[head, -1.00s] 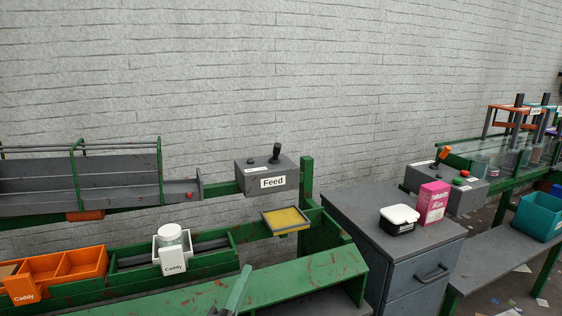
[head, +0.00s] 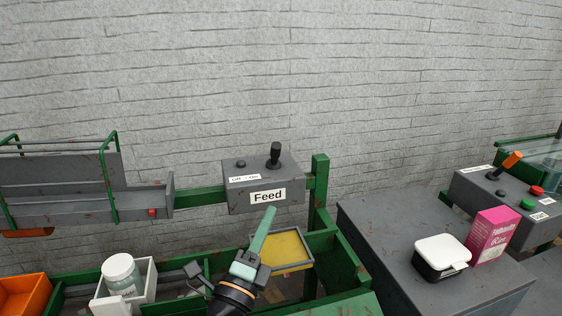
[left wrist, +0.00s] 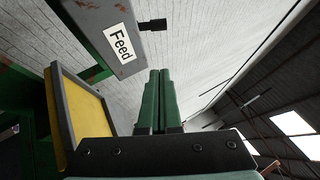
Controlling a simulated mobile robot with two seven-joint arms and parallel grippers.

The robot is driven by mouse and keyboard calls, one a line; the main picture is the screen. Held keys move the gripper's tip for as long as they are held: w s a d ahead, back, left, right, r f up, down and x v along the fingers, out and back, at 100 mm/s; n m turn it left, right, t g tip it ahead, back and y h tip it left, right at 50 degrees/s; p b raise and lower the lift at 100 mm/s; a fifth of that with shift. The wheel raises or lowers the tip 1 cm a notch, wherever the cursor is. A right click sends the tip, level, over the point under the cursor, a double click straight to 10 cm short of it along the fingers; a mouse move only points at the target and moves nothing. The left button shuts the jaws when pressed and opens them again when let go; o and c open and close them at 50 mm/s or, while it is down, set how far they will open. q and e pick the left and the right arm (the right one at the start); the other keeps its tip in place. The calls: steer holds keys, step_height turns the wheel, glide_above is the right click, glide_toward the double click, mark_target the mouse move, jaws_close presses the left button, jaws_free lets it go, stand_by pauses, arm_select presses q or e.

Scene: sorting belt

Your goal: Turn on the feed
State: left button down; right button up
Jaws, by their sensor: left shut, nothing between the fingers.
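The grey feed box (head: 235,195) carries a white "Feed" label (head: 268,196) on its front and a small "Off - On" label (head: 245,178) on top. A black lever (head: 275,155) stands up on the right part of the box top, beside a small dark knob (head: 241,164). The box (left wrist: 98,18) and the lever (left wrist: 152,25) also show in the left wrist view. My left gripper (head: 270,212) is shut and empty, its green fingers pointing up, just below and in front of the box. The fingertips (left wrist: 159,75) appear apart from the lever. My right gripper is not in view.
A yellow-bottomed tray (head: 290,247) lies below the box, behind my left gripper. A green post (head: 319,185) stands right of the box. A grey cabinet (head: 375,230) holds a white-lidded tub (head: 442,252) and a pink carton (head: 493,235). A jar (head: 121,272) stands at lower left.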

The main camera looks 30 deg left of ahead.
mark_target(277, 180)
arm_select(q)
steer(key=shift+s, duration=0.1)
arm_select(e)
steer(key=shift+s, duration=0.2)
arm_select(q)
steer(key=shift+r, duration=0.1)
steer(key=p+x, duration=0.4)
steer(key=x, duration=0.5)
steer(key=shift+w+r, duration=0.2)
steer(key=shift+w, duration=0.15)
steer(key=shift+w+a+r+p, duration=0.25)
steer(key=shift+w+a, duration=0.1)
steer(key=shift+a, duration=0.15)
steer(key=shift+w+a+r+p, duration=0.2)
steer(key=shift+w+a, duration=0.15)
steer(key=shift+a, duration=0.15)
steer(key=shift+w+a+r, duration=0.25)
steer(key=shift+w+a, duration=0.05)
steer(key=shift+a, duration=0.4)
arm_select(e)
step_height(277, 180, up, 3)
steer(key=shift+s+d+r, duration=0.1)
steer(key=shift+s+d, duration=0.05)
